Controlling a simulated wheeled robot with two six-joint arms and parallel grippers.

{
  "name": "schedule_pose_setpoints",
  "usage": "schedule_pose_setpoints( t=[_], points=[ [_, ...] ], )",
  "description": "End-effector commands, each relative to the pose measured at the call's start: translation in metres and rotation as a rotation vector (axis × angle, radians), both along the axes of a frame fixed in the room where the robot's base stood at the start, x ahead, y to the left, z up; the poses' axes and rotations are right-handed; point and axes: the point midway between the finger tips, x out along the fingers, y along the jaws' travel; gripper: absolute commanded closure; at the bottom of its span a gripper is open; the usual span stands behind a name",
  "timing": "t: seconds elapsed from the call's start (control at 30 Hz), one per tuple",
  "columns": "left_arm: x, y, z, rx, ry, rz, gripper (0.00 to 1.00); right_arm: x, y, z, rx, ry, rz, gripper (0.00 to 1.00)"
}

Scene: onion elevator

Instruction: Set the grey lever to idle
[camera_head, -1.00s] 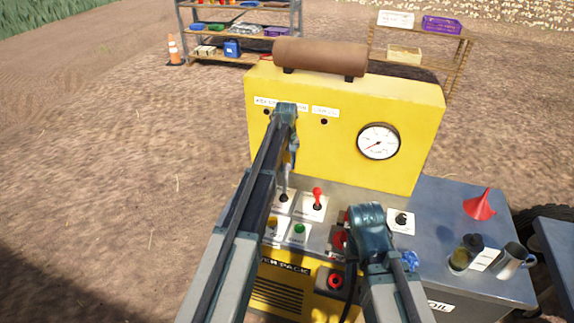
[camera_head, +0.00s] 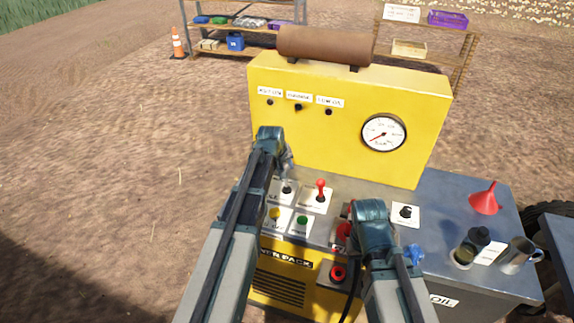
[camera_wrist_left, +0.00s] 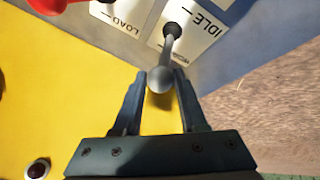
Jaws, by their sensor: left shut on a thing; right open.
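The grey lever (camera_wrist_left: 171,48) has a dark base and a round grey knob, on a white plate with the word IDLE (camera_wrist_left: 206,25) beside it in the left wrist view. My left gripper (camera_wrist_left: 160,76) is shut on the lever, with the knob between its fingertips. In the head view, my left gripper (camera_head: 287,160) is above the control panel, and the lever's dark base (camera_head: 287,189) shows just below it. My wrist partly hides the lever there. My right gripper (camera_head: 370,213) is open over the panel's right part; its fingertips are mostly hidden by its wrist.
Yellow (camera_head: 275,213) and green (camera_head: 302,221) buttons lie in front. A yellow panel with a gauge (camera_head: 384,133) rises behind. A funnel (camera_head: 485,198) and metal mug (camera_head: 517,256) stand right.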

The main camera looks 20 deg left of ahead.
Motion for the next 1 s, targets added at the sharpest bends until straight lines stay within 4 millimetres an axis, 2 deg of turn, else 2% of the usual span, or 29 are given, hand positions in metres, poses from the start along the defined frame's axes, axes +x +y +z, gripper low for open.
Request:
schedule_pose_setpoints(
  t=[0.03, 0.3, 0.87, 0.9, 1.0],
  points=[
    [-0.010, 0.000, -0.005, 0.000, -0.016, 0.000, 1.00, 0.000, 0.000, -0.006, 0.000, 0.000, 0.000, 0.50],
    [-0.021, 0.000, -0.006, -0.002, -0.034, 0.000, 1.00, 0.000, 0.000, -0.010, 0.000, 0.000, 0.000, 0.50],
    [-0.026, 0.001, -0.008, 0.000, -0.030, 0.000, 1.00, 0.000, 0.000, -0.011, 0.000, 0.000, 0.000, 0.50],
    [-0.026, 0.001, -0.008, 0.000, -0.030, 0.000, 0.55, 0.000, 0.000, -0.011, 0.000, 0.000, 0.000, 0.50],
    [-0.026, 0.001, -0.007, 0.000, -0.032, 0.000, 0.37, 0.000, 0.000, -0.011, 0.000, 0.000, 0.000, 0.50]
  ],
)
